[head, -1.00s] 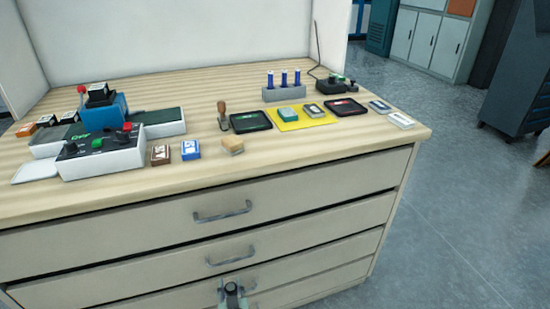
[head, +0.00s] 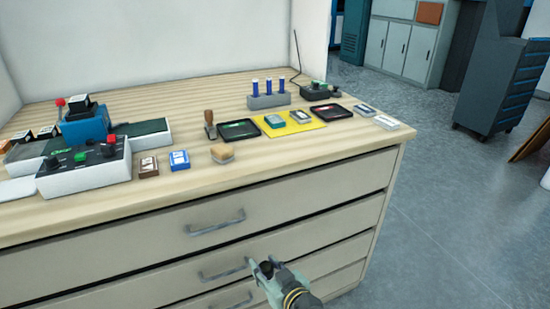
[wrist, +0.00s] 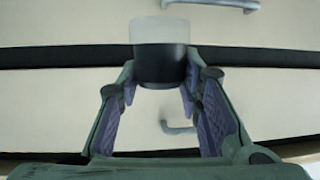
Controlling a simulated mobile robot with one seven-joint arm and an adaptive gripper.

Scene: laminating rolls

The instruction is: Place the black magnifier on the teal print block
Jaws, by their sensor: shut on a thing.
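My gripper (head: 263,268) is in front of the drawers, below the bench top. In the wrist view my gripper (wrist: 158,80) is shut on the black magnifier (wrist: 160,66), a short cylinder with a pale, translucent upper part and a black lower band. The magnifier shows small and dark between the fingers in the head view (head: 267,267). The teal print block (head: 274,121) lies on a yellow mat (head: 296,127) toward the right of the bench top. Its top looks clear.
A black-rimmed pad lies on each side of the mat, left (head: 238,129) and right (head: 334,112). A wooden-handled stamp (head: 210,124) and a rack of blue tubes (head: 268,101) stand nearby.

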